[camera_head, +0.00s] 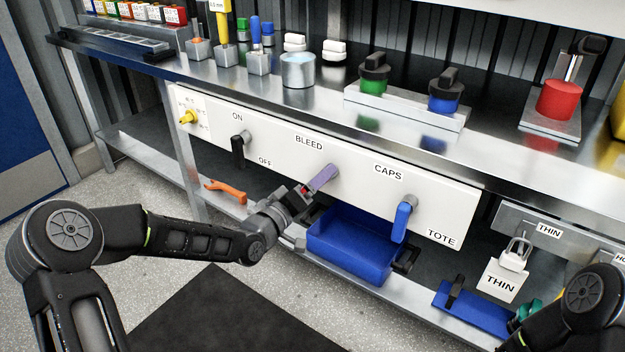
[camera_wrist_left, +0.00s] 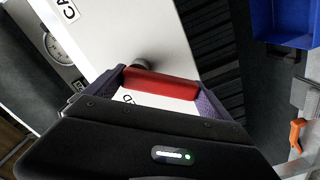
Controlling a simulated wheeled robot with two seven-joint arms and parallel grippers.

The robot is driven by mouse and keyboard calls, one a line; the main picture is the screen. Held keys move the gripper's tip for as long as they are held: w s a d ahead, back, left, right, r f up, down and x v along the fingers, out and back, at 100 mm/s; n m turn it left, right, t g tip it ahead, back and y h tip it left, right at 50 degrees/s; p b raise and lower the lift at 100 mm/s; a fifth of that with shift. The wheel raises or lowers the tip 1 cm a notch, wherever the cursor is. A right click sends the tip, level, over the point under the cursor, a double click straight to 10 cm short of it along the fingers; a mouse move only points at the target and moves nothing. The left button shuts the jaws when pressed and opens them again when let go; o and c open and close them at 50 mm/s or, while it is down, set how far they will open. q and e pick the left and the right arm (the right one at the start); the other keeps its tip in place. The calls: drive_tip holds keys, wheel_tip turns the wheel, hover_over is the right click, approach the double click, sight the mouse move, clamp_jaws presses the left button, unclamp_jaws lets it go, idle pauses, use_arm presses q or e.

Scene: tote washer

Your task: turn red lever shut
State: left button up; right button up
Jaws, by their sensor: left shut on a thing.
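The red lever (camera_wrist_left: 160,84) shows in the left wrist view, mounted on the white panel by a grey pivot. My left gripper (camera_wrist_left: 160,92) is shut on it, with a purple fingertip at each end of the visible red part. In the head view my left gripper (camera_head: 318,182) reaches the panel (camera_head: 270,150) below the BLEED label. The purple finger hides most of the lever there, so its exact angle is unclear. My right arm shows at the lower right; its gripper is not clearly visible.
A black lever (camera_head: 238,150) by ON/OFF is left of the left gripper, and a blue lever (camera_head: 401,222) is to its right. A blue tote (camera_head: 350,243) sits just below. An orange-handled tool (camera_head: 226,190) lies on the lower shelf. The steel counter (camera_head: 290,98) overhangs the panel.

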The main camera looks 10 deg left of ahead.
use_arm(q)
drive_tip(key=n, duration=0.3)
drive_tip(key=shift+s+d+f+n, duration=0.2)
drive_tip(key=shift+d+f+n, duration=0.15)
drive_tip(key=shift+d+n, duration=0.05)
drive_tip(key=shift+s+d+f+n+p, duration=0.1)
drive_tip(key=shift+d+n+p, duration=0.2)
drive_tip(key=shift+n, duration=0.65)
drive_tip(key=shift+s+d+f+n+p, duration=0.15)
drive_tip(key=shift+d+n, duration=0.1)
drive_tip(key=shift+n, duration=0.7)
drive_tip(key=shift+r, duration=0.1)
drive_tip(key=o, duration=1.7)
drive_tip(key=shift+o, duration=0.2)
drive_tip(key=p+v, duration=0.1)
drive_tip(key=v, duration=0.6)
drive_tip(key=shift+s, duration=0.35)
